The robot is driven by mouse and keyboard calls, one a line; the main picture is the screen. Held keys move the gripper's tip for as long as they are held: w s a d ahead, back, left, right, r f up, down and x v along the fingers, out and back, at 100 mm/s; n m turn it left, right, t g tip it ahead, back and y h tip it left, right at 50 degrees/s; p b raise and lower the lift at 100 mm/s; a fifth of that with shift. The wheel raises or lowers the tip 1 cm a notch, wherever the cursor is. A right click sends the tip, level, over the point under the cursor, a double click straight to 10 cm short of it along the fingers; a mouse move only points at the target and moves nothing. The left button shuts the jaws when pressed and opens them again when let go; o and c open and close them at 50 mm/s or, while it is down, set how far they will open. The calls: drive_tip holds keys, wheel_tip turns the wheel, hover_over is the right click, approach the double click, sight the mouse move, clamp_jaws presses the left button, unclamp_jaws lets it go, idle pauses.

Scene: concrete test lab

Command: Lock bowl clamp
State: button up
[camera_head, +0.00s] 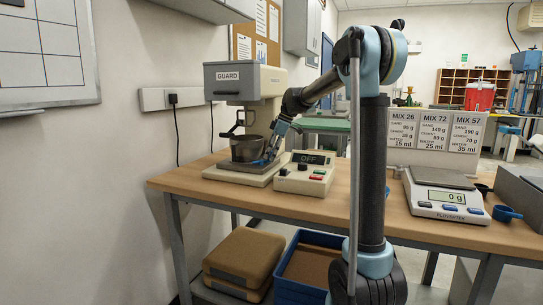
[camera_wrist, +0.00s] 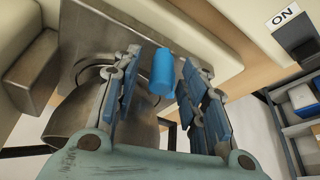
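The steel mixing bowl (camera_head: 246,149) sits on the mixer (camera_head: 262,80) stand under its raised-looking head with the GUARD panel. In the wrist view the bowl (camera_wrist: 80,125) is at the left, partly hidden by my gripper's left finger. A blue cylindrical grip (camera_wrist: 161,72), seemingly the clamp handle, stands in front of the mixer's metal base plate. My gripper (camera_wrist: 158,58) is open, with one finger on each side of the blue grip and narrow gaps visible. In the head view my gripper (camera_head: 268,157) is at the bowl's right side, low by the base.
A control box (camera_head: 304,173) reading OFF stands right of the mixer, close to my gripper. A scale (camera_head: 444,195) showing 0 g and a blue scoop (camera_head: 505,214) are farther right on the wooden bench (camera_head: 400,225). Mix cards (camera_head: 436,130) stand behind the scale.

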clamp_jaws()
